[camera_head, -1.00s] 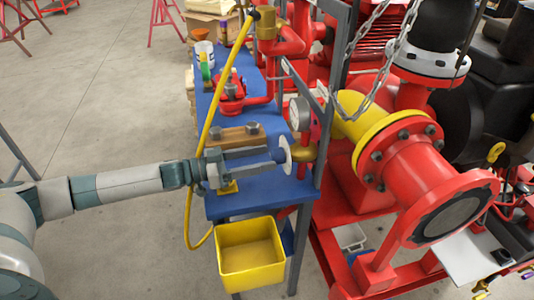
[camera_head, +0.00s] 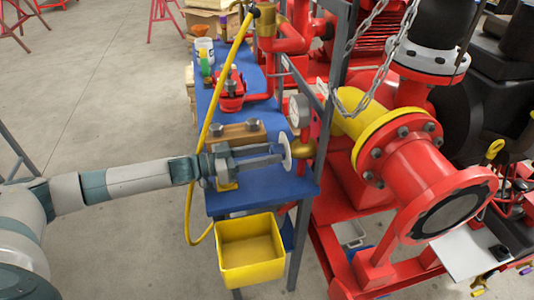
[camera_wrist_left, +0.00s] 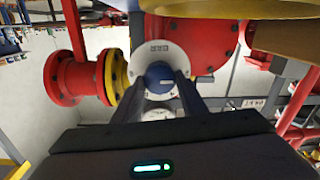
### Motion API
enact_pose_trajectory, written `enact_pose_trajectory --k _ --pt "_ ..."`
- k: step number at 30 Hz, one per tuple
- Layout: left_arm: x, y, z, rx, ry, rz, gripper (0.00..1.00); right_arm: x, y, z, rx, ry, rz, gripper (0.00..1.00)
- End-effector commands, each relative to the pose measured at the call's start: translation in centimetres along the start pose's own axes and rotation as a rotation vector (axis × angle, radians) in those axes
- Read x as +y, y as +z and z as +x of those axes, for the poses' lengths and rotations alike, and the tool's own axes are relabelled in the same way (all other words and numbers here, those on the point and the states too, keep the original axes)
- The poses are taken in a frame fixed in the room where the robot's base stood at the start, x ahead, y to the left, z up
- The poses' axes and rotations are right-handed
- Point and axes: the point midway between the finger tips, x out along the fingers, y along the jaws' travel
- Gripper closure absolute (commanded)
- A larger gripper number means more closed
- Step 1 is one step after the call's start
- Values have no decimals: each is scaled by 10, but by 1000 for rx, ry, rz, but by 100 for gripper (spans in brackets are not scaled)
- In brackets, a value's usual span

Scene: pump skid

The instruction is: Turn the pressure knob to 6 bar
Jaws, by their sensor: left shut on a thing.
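The pressure knob (camera_wrist_left: 160,77) is blue with a pale pointer mark, at the centre of a round white dial plate (camera_wrist_left: 172,50) in the left wrist view. In the head view the dial plate (camera_head: 286,151) shows edge-on at the right end of the blue bench. My left gripper (camera_head: 279,154) reaches it from the left, its fingers level. In the left wrist view the left gripper (camera_wrist_left: 160,92) has its two fingers on either side of the knob, shut on it. The small print on the dial is too small to read. My right gripper is not in view.
A pressure gauge (camera_head: 299,111) stands just behind the dial. A yellow hose (camera_head: 217,100) hangs across the blue bench (camera_head: 258,193), near my left wrist. A yellow bin (camera_head: 250,250) is below. A red pipe with a flange (camera_head: 430,190) is at the right.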

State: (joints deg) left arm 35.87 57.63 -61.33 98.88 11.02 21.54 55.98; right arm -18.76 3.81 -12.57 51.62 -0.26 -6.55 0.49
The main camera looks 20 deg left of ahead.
Motion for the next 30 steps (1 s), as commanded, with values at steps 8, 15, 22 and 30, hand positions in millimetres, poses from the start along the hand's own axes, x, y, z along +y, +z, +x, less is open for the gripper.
enact_pose_trajectory --k 8,15,22,30 --pt "0 1 0 2 1 71 84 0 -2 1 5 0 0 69" --pt "1 1 0 8 1 220 84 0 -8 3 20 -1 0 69" --pt "1 2 0 14 2 424 84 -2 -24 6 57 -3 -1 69" --pt "1 3 0 22 4 682 84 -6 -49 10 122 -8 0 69"
